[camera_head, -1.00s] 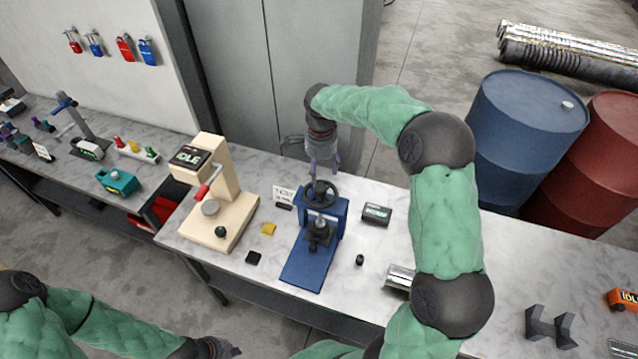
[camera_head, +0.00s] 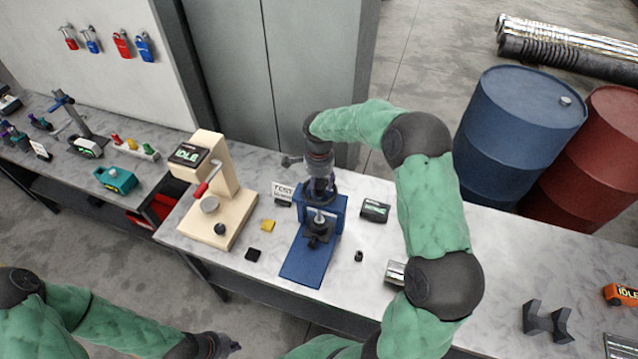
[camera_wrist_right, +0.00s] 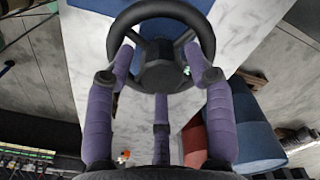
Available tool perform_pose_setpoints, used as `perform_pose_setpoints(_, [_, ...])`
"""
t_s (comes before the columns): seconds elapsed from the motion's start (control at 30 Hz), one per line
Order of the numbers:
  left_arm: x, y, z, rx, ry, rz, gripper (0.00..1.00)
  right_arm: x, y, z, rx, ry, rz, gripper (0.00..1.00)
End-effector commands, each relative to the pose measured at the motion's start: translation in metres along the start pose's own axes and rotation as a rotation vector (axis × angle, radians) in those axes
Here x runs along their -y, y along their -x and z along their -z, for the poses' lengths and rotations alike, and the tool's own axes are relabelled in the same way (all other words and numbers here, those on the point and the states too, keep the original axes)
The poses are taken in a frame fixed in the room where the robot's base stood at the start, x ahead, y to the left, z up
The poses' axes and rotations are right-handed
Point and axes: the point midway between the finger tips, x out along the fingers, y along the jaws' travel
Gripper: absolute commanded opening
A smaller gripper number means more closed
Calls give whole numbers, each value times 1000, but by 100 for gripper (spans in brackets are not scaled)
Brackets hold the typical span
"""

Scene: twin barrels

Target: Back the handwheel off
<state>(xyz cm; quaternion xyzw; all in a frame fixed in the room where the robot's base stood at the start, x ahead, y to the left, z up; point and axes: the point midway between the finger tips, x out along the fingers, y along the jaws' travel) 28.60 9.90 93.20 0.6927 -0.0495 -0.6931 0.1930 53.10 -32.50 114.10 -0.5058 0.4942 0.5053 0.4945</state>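The black handwheel's rim and hub (camera_wrist_right: 160,65) fill the top middle of the right wrist view. It sits on top of the blue press (camera_head: 304,262) on the bench, mostly hidden by my right gripper (camera_head: 319,190) in the head view. My right gripper comes down over the wheel from above. In the wrist view its purple fingers (camera_wrist_right: 160,78) are spread on both sides of the hub, their tips at the wheel; contact is unclear. My left gripper (camera_head: 232,347) is low in the head view, in front of the bench and away from the press; its fingers are unclear.
A cream device with an IDLE display (camera_head: 190,154) and red-handled lever stands left of the press. Blue (camera_head: 520,135) and red barrels (camera_head: 595,155) stand behind the bench.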

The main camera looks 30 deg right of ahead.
Motion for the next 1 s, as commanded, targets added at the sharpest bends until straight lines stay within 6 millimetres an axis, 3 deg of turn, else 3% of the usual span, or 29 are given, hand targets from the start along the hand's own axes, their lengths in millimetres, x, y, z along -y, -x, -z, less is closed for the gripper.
perform_pose_setpoints(0.03, [0, 0, 0, 0, 0, 0, 0, 0, 0, 0, 0, 0, 0, 30])
perform_pose_setpoints(0.1, [0, 0, 0, 0, 0, 0, 0, 0, 0, 0, 0, 0, 0, 10])
perform_pose_setpoints(0.13, [0, 0, 0, 0, 0, 0, 0, 0, 0, 0, 0, 0, 0, 8])
perform_pose_setpoints(0.57, [1, -2, 0, 0, 0, 0, 0, 0, -1, -1, 2, 46, 0, 8])
perform_pose_setpoints(1.0, [5, -14, 1, 0, 0, 0, 0, -1, -3, -2, 4, 375, -3, 8])
